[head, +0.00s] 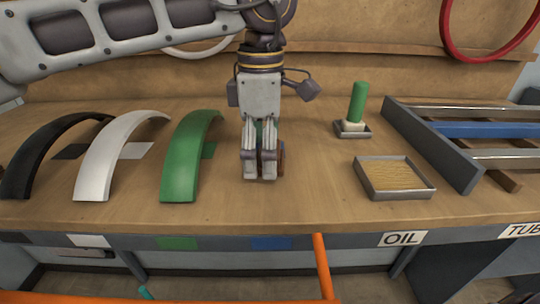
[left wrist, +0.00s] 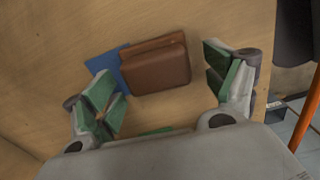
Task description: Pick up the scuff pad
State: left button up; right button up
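The scuff pad appears to be the brown, rounded block in the left wrist view (left wrist: 157,65). It lies on the worktop, partly over a blue square (left wrist: 108,68). My left gripper (head: 259,166) points down over the worktop, right of the green fender. In the left wrist view its green-lined fingers are spread apart, one on either side of the block, with gaps between. In the head view the gripper hides nearly all of the block; only a brown sliver (head: 282,155) shows. My right gripper is not in view.
Black (head: 42,155), white (head: 110,155) and green (head: 190,155) curved fenders stand to the left. A shallow tray (head: 430,192), a green upright object (head: 357,102) on a small base, and a rack with tubes (head: 425,140) stand to the right. Orange tubing (head: 323,265) crosses in front.

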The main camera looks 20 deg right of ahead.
pick_arm(q)
jog(key=c, duration=1)
jog(key=shift+c, duration=0.2)
jog(key=shift+r, duration=0.7)
jog(key=shift+r+p, duration=3.2)
jog(key=shift+r, duration=10.1)
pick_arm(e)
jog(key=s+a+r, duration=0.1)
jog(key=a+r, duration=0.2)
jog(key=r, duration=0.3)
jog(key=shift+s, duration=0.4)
